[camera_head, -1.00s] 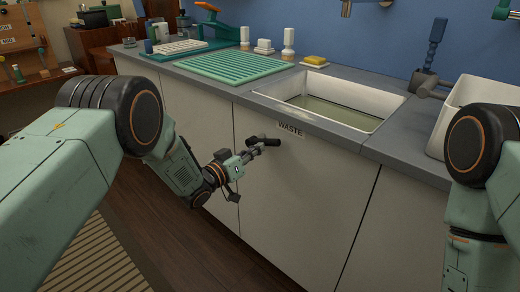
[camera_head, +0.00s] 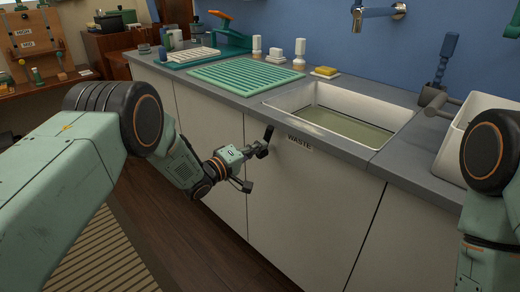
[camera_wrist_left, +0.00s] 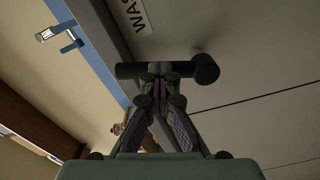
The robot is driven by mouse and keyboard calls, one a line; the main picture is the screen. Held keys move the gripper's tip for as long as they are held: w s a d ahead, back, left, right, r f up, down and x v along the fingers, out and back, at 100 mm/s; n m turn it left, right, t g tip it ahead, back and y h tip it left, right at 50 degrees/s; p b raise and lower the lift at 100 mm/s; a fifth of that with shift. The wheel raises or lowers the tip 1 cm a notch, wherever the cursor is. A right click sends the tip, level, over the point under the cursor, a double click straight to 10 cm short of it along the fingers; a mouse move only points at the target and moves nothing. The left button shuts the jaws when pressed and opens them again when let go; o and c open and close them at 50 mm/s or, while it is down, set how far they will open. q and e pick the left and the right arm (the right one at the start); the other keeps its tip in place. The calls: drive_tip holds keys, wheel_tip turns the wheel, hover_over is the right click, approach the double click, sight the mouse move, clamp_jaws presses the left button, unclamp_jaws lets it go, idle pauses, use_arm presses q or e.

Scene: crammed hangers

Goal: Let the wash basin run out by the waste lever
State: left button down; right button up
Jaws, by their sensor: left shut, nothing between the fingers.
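The wash basin (camera_head: 340,94) is a white sink set in the grey counter, with greenish water (camera_head: 343,124) in it. The black waste lever (camera_head: 268,133) is on the cabinet front below it, beside the WASTE label (camera_head: 299,142), and stands steeply upright. My left gripper (camera_head: 254,151) is shut and empty, with its fingertips at the lever. In the left wrist view the shut fingertips (camera_wrist_left: 160,74) meet the middle of the lever bar (camera_wrist_left: 130,70), whose round end (camera_wrist_left: 206,69) shows at right. Contact is hard to tell. My right gripper is out of view.
A green ribbed mat (camera_head: 245,74), a yellow sponge (camera_head: 326,71) and white bottles stand on the counter. A tap (camera_head: 378,12) is on the blue wall above the basin. A white bin (camera_head: 470,125) stands at right. The floor before the cabinet is clear.

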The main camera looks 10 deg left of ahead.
use_arm(q)
drive_tip(key=shift+w+r+n, duration=0.45)
drive_tip(key=shift+r+n, duration=0.25)
drive_tip(key=shift+r, duration=0.1)
drive_tip(key=shift+a, duration=0.1)
drive_tip(key=c, duration=1.5)
unclamp_jaws()
drive_tip(key=o, duration=0.4)
drive_tip(key=shift+w+f, duration=0.2)
drive_tip(key=o, duration=0.5)
drive_tip(key=shift+s, duration=0.2)
drive_tip(key=shift+c, duration=0.2)
drive_tip(key=o, duration=0.3)
drive_tip(key=shift+f, duration=0.2)
drive_tip(key=o, duration=0.3)
drive_tip(key=shift+o, duration=0.2)
